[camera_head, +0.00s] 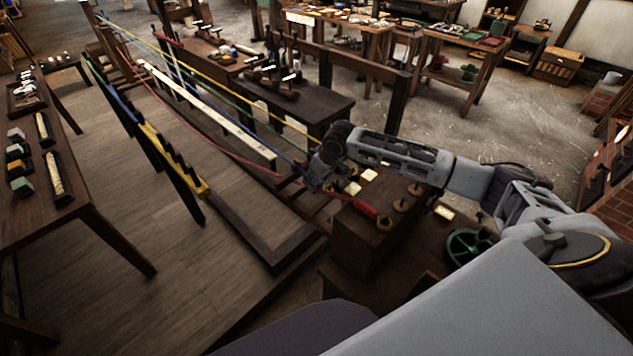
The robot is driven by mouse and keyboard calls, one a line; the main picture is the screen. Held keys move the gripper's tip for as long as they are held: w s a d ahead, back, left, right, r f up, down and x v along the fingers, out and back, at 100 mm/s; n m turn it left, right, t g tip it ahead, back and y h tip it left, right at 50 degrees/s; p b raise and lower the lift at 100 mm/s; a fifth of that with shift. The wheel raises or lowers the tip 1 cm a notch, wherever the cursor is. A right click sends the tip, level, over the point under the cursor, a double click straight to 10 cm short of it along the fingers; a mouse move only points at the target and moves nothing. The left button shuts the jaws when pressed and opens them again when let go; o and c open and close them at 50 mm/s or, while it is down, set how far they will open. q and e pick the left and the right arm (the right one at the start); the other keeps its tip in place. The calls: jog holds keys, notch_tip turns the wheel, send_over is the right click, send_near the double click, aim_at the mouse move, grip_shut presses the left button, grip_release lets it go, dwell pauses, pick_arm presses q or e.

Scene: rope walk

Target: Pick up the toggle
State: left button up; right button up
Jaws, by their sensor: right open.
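My right gripper (308,178) is at the end of the grey arm that comes in from the right. It is open, small and dark in the picture, beside the near ends of the stretched coloured ropes. Below and right of it, a dark wooden block (362,240) has several small round wooden pieces (401,205) on top and a red-handled piece (366,209) at its left edge. I cannot tell which small piece is the toggle. My left gripper is not in view.
Yellow, red, green and blue ropes (215,68) run to the far left over a wooden frame. A pale beam (208,115) lies along them. A green wheel (468,246) is right of the block.

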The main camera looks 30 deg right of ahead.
jog(key=c, duration=1)
jog(key=shift+o, duration=0.2)
jog(key=shift+r, duration=0.2)
notch_tip(320, 180, up, 10)
jog(key=b, duration=0.1)
jog(key=shift+f, duration=0.15)
dwell(0.3)
jog(key=shift+p, duration=0.75)
